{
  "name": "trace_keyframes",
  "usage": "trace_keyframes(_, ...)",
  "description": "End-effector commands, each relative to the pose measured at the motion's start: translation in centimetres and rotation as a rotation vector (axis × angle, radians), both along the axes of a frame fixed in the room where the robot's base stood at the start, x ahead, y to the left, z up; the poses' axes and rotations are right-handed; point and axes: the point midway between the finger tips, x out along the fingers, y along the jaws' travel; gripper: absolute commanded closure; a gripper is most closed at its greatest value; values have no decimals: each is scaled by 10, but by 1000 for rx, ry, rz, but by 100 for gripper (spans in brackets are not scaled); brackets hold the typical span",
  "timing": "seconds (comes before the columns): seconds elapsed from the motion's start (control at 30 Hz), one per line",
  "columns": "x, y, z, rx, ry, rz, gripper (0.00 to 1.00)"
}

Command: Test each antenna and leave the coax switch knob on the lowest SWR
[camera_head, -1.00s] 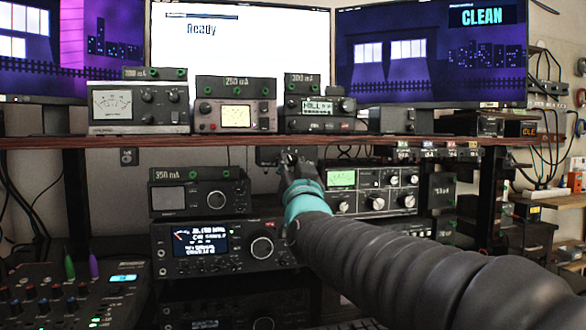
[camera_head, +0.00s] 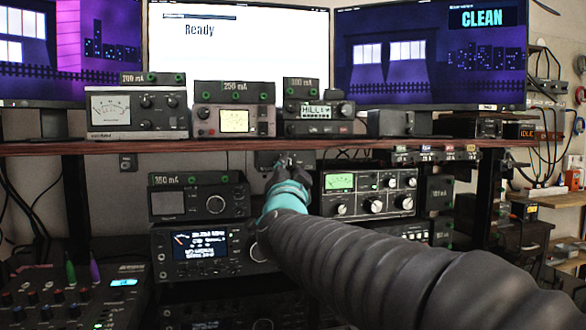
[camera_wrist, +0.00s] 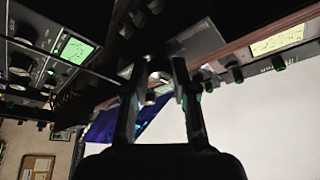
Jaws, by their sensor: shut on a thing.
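A small dark box, seemingly the coax switch (camera_head: 303,156), sits under the wooden shelf in the head view, partly hidden by my gripper (camera_head: 285,163). In the wrist view my gripper (camera_wrist: 158,75) is shut on a small light knob (camera_wrist: 158,66) between its fingertips; its pointer and position cannot be read. The tuner (camera_head: 367,193) with a lit green meter stands right of my arm. The transceiver (camera_head: 203,245) with a lit blue screen is below left. The meter numbers are too small to read.
Shelf-top units, one with a pale meter (camera_head: 235,121), stand above the shelf edge (camera_head: 150,147). The monitor reads "Ready" (camera_head: 200,30), another "CLEAN" (camera_head: 481,19). Small labels (camera_head: 436,154) hang under the shelf at right. A mixer (camera_head: 75,298) is lower left.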

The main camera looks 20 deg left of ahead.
Motion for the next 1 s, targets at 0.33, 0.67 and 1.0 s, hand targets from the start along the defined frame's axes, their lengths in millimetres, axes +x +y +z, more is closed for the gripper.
trace_keyframes(0.33,0,0,1,0,-1,0,66)
trace_keyframes(0.67,0,0,0,0,0,0,48)
trace_keyframes(1.0,-31,-9,-9,0,0,2,48)
